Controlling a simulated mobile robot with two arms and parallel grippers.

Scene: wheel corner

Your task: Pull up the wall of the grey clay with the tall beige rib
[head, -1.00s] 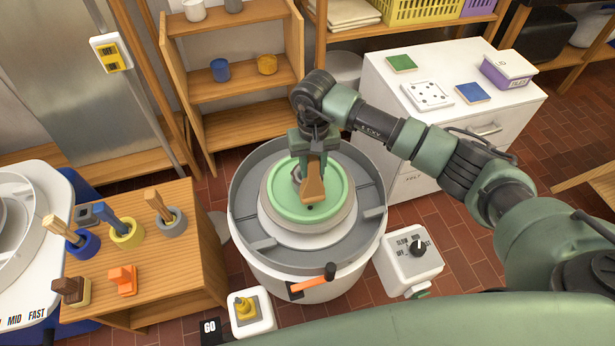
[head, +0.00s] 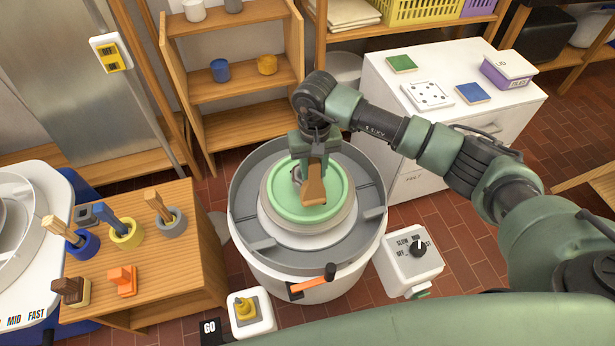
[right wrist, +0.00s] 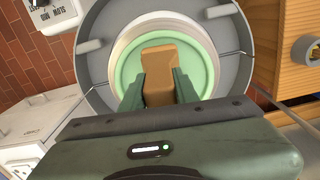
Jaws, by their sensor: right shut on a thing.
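My right gripper (head: 312,160) is shut on a tan-brown tool (head: 313,190), held over the green disc (head: 335,203) of the wheel. I cannot tell whether the tool touches the disc. In the right wrist view the tool (right wrist: 158,62) stands between both fingers (right wrist: 158,88) above the green disc (right wrist: 202,68). A small grey shape (head: 296,173) shows left of the tool, mostly hidden by the gripper; I cannot tell whether it is the grey clay. My left gripper is not in view.
A grey splash pan (head: 248,215) rings the wheel. A wooden bench (head: 185,270) at left holds several handled tools. The speed box (head: 408,262) stands at right and a box with a yellow knob (head: 245,308) in front. A white cabinet (head: 440,120) is behind.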

